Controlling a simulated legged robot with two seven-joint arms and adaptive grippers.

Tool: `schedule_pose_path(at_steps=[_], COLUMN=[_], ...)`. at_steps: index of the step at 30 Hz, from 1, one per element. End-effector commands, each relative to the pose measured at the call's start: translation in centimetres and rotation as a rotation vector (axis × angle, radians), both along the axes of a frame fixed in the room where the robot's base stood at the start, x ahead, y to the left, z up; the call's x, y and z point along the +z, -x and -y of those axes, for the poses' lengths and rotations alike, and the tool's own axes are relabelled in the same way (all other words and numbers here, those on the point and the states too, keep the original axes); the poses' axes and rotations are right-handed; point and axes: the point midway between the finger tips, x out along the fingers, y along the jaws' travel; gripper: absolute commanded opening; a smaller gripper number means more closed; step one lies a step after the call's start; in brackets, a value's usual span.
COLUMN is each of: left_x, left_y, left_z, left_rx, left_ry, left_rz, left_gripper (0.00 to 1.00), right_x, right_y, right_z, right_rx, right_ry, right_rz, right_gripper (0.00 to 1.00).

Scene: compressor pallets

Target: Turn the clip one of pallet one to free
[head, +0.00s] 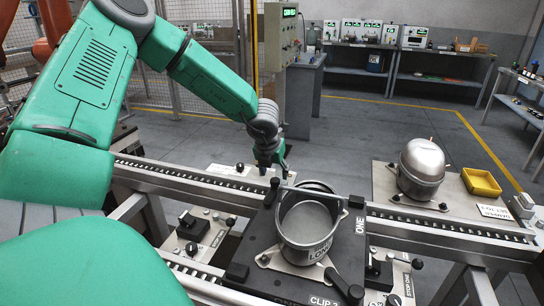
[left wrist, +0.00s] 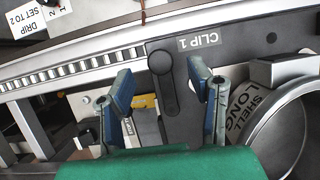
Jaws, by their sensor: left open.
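Pallet one (head: 345,250) is a dark plate marked ONE on the rail conveyor, carrying a grey open shell (head: 306,225) labelled LONG. Clip one (left wrist: 166,85) is a black lever with a round end beside the CLIP 1 label in the left wrist view. My left gripper (head: 271,160) is above the far left corner of the pallet. In the left wrist view, its two blue fingers (left wrist: 160,88) are apart, one on each side of the clip lever. I cannot tell whether they touch it. My right gripper is not in view.
A closed compressor (head: 422,168) and a yellow tray (head: 481,182) stand on a plate at the right. Switch boxes (head: 190,240) flank the rails. A control post (head: 283,50) stands behind.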

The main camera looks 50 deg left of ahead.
Motion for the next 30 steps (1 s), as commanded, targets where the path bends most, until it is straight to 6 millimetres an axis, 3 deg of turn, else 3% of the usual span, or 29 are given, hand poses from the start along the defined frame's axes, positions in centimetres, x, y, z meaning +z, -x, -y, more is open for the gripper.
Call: schedule_pose_path(at_steps=[6, 12, 30], left_x=[3.9, 5.9, 6.4], left_y=[1.2, 1.9, 2.1], left_z=[0.7, 1.2, 1.3], left_rx=[-0.001, -0.002, -0.001], left_ry=[0.001, 0.002, 0.002], left_rz=[0.003, 0.000, -0.001], left_gripper=[0.47, 0.47, 0.47], right_x=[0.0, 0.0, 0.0], right_y=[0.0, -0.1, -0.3], right_z=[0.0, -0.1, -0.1], right_rx=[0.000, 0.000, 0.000], right_ry=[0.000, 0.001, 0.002], right_rz=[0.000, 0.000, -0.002], right_gripper=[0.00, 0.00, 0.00])
